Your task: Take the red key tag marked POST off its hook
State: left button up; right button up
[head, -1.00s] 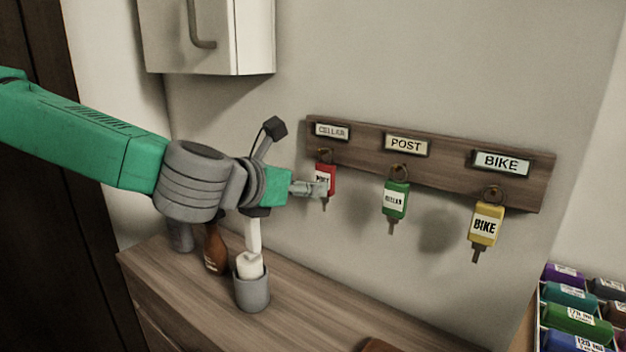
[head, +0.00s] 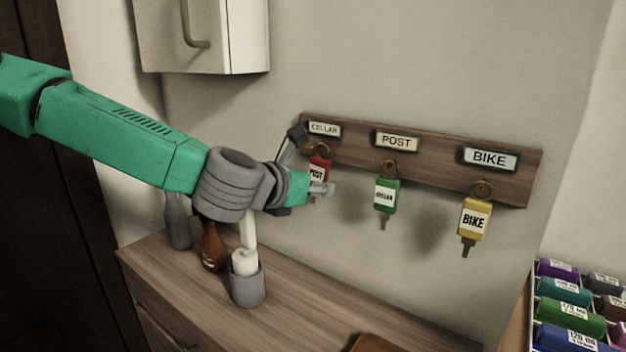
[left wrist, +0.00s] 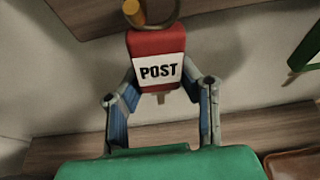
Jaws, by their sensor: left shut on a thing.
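The red key tag marked POST (head: 319,168) hangs under the CELLAR label at the left end of the wooden key rack (head: 520,186). My left gripper (head: 322,190) is at this tag. In the left wrist view the red tag (left wrist: 156,46) sits between the two fingers of the left gripper (left wrist: 160,104), which are shut on it. Its ring is still around the hook (left wrist: 134,12). A green tag marked CELLAR (head: 386,195) hangs under the POST label, and a yellow BIKE tag (head: 474,219) hangs under the BIKE label. My right gripper is not in view.
Below the rack, a wooden cabinet top (head: 300,322) holds a grey cup with a white candle-like thing (head: 247,285), a brown bottle (head: 212,246) and a grey bottle (head: 178,225). A white wall cabinet (head: 235,40) hangs above my arm. A box of coloured containers (head: 570,318) stands at right.

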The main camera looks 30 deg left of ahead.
pick_arm(q)
jog(key=shift+d+r, duration=0.2)
jog(key=shift+d, duration=0.55)
grip_shut()
jog(key=shift+r, duration=0.15)
jog(key=shift+a+r, duration=0.1)
jog(key=shift+r, duration=0.2)
jog(key=s+a+r+b, duration=0.1)
jog(key=s+b, duration=0.6)
jog(key=s, duration=0.2)
jog(key=s+a+r+b, duration=0.1)
jog(key=s+a+b, duration=0.1)
jog(key=s+b, duration=0.5)
jog(key=shift+s+a, duration=0.3)
jog(key=shift+s, duration=0.65)
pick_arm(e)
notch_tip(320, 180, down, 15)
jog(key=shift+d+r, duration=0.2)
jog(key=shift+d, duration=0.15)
